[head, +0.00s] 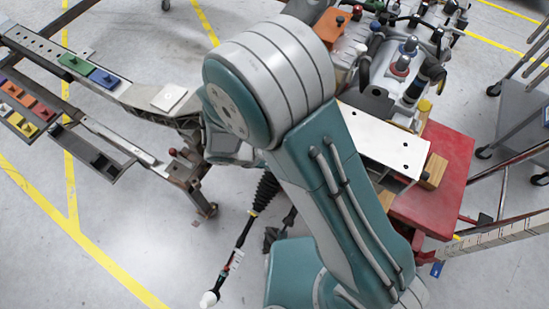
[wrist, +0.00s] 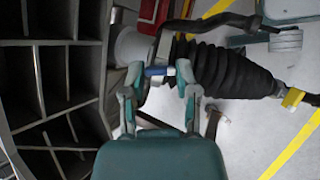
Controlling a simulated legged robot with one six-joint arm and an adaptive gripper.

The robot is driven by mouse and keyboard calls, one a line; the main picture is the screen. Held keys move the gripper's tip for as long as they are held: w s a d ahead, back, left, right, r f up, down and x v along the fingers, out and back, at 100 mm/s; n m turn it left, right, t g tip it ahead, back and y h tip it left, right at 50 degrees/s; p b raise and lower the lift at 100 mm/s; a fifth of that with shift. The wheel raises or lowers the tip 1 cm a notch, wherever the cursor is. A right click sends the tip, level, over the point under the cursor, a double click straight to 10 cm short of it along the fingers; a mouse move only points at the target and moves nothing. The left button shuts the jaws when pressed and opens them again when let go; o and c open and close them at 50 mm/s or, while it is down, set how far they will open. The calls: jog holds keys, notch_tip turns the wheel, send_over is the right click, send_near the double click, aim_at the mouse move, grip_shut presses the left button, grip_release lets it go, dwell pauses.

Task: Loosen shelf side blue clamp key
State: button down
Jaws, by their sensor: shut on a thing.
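The blue clamp key (wrist: 156,71) is a short blue bar in the middle of the wrist view, beside a black ribbed boot (wrist: 235,75). My gripper (wrist: 158,77) has one finger at each end of the blue bar and is shut on it. The clamp behind the bar is mostly hidden by the fingers. In the head view my arm covers the gripper and the key, so neither shows there.
A grey shelf-like frame with dark compartments (wrist: 40,115) fills the left of the wrist view, close to my gripper. In the head view, a rail with coloured blocks (head: 55,52) stands at left and a red cart (head: 450,165) at right. Open floor (head: 120,240) lies lower left.

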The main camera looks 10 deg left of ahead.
jog(key=n+t, duration=0.1)
jog(key=n, duration=0.2)
jog(key=n+t, duration=0.2)
jog(key=n, duration=0.1)
jog(key=shift+s+a+f+n, duration=0.1)
jog(key=shift+s+n, duration=0.05)
jog(key=shift+n, duration=0.25)
jog(key=n+t+y, duration=0.1)
jog(key=n, duration=0.2)
jog(key=shift+s+n, duration=0.1)
jog(key=shift+n, duration=0.3)
jog(key=shift+n+t+y, duration=0.6)
jog(key=shift+n+t, duration=0.1)
jog(key=shift+n, duration=1.1)
jog(key=shift+c, duration=1.8)
grip_release()
jog(key=v, duration=1.2)
